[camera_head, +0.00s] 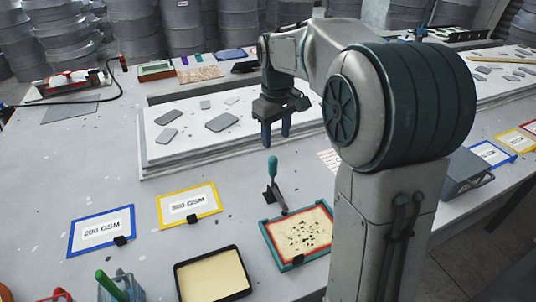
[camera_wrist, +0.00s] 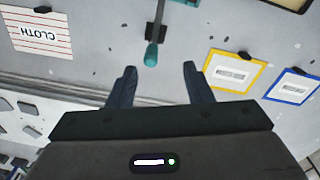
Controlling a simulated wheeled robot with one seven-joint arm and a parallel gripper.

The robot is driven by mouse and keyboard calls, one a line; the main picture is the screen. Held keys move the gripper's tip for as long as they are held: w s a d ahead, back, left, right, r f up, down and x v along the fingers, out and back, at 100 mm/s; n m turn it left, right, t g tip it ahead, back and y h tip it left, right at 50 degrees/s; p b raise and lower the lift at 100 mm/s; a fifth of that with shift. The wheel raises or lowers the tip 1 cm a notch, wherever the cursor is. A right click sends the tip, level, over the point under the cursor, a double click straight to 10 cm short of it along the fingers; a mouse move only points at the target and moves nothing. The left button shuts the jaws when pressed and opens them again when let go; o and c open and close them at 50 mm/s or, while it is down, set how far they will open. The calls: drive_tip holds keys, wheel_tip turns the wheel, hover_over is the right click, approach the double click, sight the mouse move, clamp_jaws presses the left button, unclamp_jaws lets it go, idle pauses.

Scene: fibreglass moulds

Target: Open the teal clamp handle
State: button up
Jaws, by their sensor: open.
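The teal clamp handle (camera_head: 272,168) stands up from a dark toggle clamp (camera_head: 277,197) at the back edge of a teal-framed mould (camera_head: 266,231). In the wrist view the teal handle (camera_wrist: 151,55) points toward my gripper, between and beyond its fingertips. My gripper (camera_head: 276,140) is above the table behind the handle, fingers down, open and empty. In the wrist view its two dark fingers (camera_wrist: 160,68) are spread wide, and neither touches the handle. My arm stands close beside the mould's right side in the head view.
A white slab with grey pieces (camera_head: 160,160) lies behind the clamp. Yellow-framed (camera_head: 189,205) and blue-framed (camera_head: 101,231) cards lie to the left. A black tray (camera_head: 212,274) is beside the mould. The tabletop around the handle is mostly clear.

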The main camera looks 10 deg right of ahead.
drive_tip(key=n, duration=0.1)
hover_over(273, 157)
drive_tip(key=f, duration=0.1)
drive_tip(key=shift+g, duration=0.3)
wheel_tip(273, 157, down, 14)
drive_tip(key=shift+s+p, duration=0.1)
drive_tip(key=shift+p, duration=0.25)
clamp_jaws()
